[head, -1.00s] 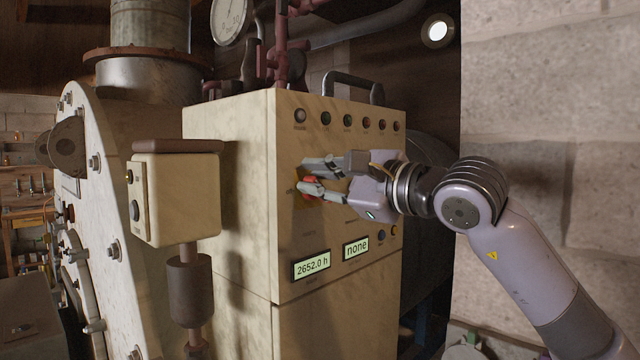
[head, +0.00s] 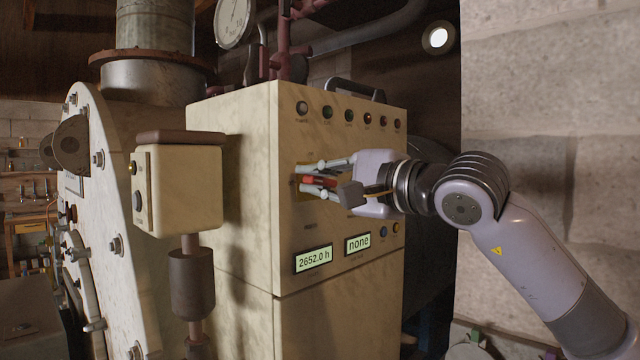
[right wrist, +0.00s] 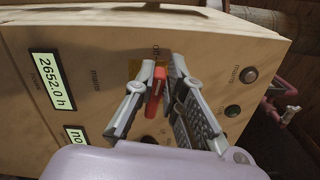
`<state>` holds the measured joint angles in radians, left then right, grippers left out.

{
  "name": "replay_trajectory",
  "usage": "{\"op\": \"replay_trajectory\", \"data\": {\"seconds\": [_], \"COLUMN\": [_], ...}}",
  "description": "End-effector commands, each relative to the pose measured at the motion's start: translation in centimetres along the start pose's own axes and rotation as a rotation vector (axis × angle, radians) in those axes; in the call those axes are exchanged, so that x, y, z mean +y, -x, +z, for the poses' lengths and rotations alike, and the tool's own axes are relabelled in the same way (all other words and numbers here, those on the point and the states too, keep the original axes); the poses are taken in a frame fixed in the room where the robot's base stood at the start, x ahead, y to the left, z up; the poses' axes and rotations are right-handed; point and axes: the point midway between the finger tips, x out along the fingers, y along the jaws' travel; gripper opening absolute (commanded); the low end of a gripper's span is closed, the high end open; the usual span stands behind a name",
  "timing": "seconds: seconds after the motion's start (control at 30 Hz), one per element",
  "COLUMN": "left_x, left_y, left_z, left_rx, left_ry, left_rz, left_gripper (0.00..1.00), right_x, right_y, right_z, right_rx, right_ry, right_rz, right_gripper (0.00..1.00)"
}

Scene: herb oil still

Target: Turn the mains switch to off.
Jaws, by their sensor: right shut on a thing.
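The mains switch has a red handle (head: 320,181) on a yellow plate, on the front of a cream control cabinet (head: 235,190). The red handle also shows in the right wrist view (right wrist: 154,92), near the small printed word "off". My right gripper (head: 308,181) is shut on the red handle, with one finger on each side of it. It also shows in the right wrist view (right wrist: 160,68). The fingers hide part of the plate and its markings. My left gripper is out of view.
Above the switch is a row of lamps, including a green lamp (head: 327,112). Below it are an hours display (head: 313,259) and a display reading "none" (head: 357,243). A cream box (head: 180,188) stands left of the cabinet. A stone wall (head: 560,120) is at the right.

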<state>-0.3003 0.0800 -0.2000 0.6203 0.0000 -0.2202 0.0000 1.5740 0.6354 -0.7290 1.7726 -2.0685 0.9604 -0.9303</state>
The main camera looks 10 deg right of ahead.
Motion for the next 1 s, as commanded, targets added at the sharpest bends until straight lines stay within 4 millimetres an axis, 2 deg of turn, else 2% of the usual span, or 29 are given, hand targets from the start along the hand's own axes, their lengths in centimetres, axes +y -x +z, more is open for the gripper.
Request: {"op": "replay_trajectory", "data": {"seconds": [0.03,0.4,0.97,1.0], "left_x": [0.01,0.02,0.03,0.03], "left_y": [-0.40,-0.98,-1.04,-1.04], "left_z": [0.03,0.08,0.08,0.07], "left_rx": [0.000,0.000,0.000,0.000], "left_ry": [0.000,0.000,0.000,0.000], "left_rz": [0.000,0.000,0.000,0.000], "left_gripper": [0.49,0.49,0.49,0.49], "right_x": [0.91,1.13,1.12,1.12], "right_y": [-0.22,-0.23,-0.23,-0.23], "right_z": [0.02,-0.06,-0.10,-0.10], "right_rx": [-0.001,-0.002,-0.001,-0.001], "right_ry": [0.030,0.194,0.224,0.224], "right_rz": [0.015,0.013,0.013,0.013], "right_gripper": [0.00,0.00,0.00,0.13]}}
